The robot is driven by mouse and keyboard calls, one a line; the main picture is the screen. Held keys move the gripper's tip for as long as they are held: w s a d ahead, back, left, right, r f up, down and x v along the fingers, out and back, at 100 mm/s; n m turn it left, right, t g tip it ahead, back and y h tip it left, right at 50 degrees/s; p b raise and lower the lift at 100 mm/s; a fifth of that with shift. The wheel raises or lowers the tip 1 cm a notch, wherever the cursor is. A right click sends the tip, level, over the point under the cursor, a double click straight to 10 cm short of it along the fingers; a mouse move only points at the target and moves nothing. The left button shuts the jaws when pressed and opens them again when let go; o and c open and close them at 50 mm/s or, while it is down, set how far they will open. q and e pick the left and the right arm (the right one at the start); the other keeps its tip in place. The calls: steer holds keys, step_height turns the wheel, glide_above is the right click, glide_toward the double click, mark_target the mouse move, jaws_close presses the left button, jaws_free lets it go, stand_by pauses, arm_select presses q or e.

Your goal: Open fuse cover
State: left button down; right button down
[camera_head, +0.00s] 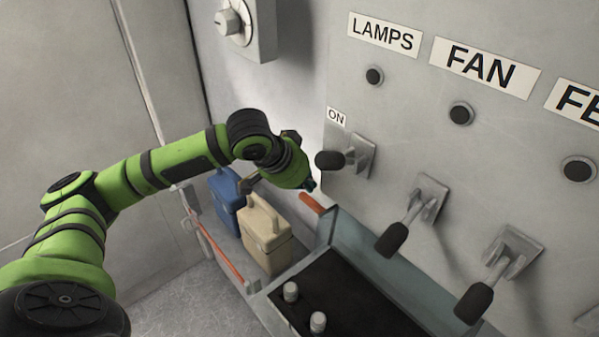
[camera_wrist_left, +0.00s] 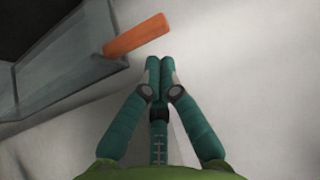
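The fuse cover (camera_head: 329,232) looks like a grey-blue, glass-like box edge around a black panel at the bottom of the head view. An orange handle (camera_head: 311,203) sticks out from its far left corner. In the left wrist view the see-through cover (camera_wrist_left: 62,68) is at the upper left, with the orange handle (camera_wrist_left: 138,36) pointing right. My left gripper (camera_head: 309,185) is just beyond the handle, near the wall panel. In the left wrist view its fingertips (camera_wrist_left: 160,66) meet, with nothing between them, just below and right of the handle, apart in the picture. My right gripper is out of view.
Silver fuse-like cylinders (camera_head: 291,291) stand on the black panel. Several levers with black knobs (camera_head: 392,240) jut from the labelled wall panel; one knob (camera_head: 330,160) is close to my left gripper. Blue (camera_head: 226,199) and beige (camera_head: 265,236) canisters stand behind a red-orange rail (camera_head: 222,256).

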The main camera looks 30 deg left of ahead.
arm_select(q)
steer(key=x, duration=0.3)
steer(key=shift+w+f, duration=0.1)
steer(key=shift+f, duration=0.05)
